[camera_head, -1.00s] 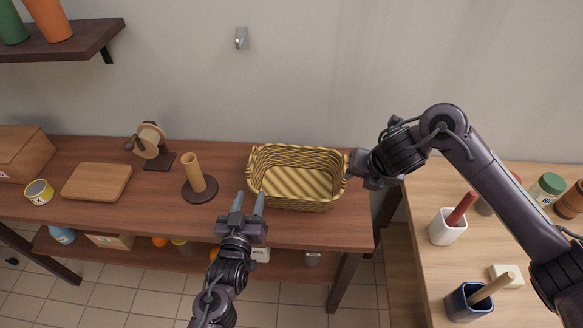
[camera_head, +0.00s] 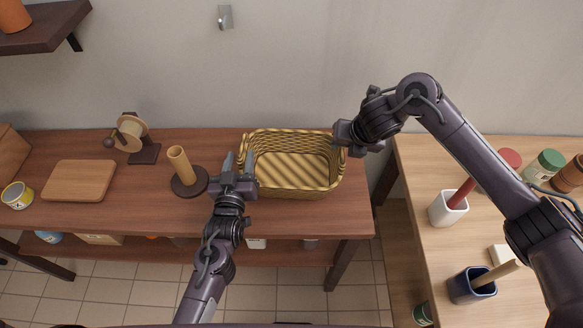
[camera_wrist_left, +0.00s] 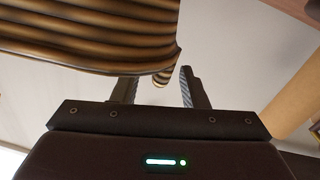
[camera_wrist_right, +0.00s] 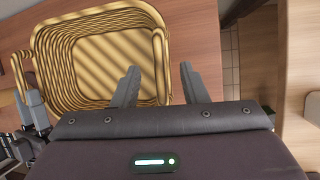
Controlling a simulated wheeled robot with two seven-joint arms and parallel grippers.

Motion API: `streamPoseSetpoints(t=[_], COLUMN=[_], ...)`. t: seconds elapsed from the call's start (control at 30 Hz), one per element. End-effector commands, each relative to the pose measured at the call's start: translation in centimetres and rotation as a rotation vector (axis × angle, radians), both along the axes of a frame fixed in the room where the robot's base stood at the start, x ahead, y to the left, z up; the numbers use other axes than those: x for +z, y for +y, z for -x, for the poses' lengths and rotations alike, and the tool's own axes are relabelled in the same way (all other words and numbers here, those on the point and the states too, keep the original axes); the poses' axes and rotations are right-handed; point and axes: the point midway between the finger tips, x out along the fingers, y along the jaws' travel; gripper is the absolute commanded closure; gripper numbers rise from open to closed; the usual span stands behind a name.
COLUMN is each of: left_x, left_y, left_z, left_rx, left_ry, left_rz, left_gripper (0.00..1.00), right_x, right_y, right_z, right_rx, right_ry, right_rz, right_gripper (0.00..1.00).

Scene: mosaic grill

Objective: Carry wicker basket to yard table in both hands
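The striped wicker basket (camera_head: 293,190) stands upright on a brown wooden table, with a handle at each short end. My left gripper (camera_head: 239,158) is open at its left end; in the left wrist view (camera_wrist_left: 158,90) the basket wall (camera_wrist_left: 90,35) fills the upper left and part of the handle shows between the fingers. My right gripper (camera_head: 340,138) is at the basket's right end; in the right wrist view (camera_wrist_right: 158,80) its fingers are open, with the right handle (camera_wrist_right: 159,50) just ahead between them. I cannot identify the yard table in these views.
A lighter counter (camera_head: 420,165) with cups and jars stands at the right, across a gap.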

Motion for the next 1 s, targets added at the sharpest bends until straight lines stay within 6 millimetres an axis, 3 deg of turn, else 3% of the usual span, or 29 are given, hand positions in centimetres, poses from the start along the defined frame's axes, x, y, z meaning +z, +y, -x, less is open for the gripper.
streamPoseSetpoints(t=[0.1, 0.3, 0.63, 0.93, 1.0], left_x=[0.1, 0.0, 0.0, 0.0, 0.0], left_y=[-0.1, -0.2, -0.2, -0.2, -0.2], left_z=[-1.9, -3.7, -4.0, -4.0, -4.0], left_rx=[0.0, 0.001, 0.001, 0.001, 0.001], left_ry=[-0.002, -0.001, 0.0, 0.0, 0.0], left_rz=[0.001, 0.001, 0.001, 0.001, 0.001], left_gripper=[0.6, 0.6, 0.6, 0.97, 1.0], right_x=[-1.8, -3.3, -3.7, -3.6, -3.6], right_y=[0.3, 0.6, 0.6, 0.6, 0.6], right_z=[-0.6, -1.4, -1.6, -1.6, -1.6], right_rx=[-0.002, 0.001, 0.0, 0.0, 0.0], right_ry=[0.003, 0.001, -0.001, -0.001, -0.001], right_rz=[0.001, 0.001, 0.001, 0.001, 0.001], right_gripper=[0.6, 0.6, 0.6, 0.97, 1.0])
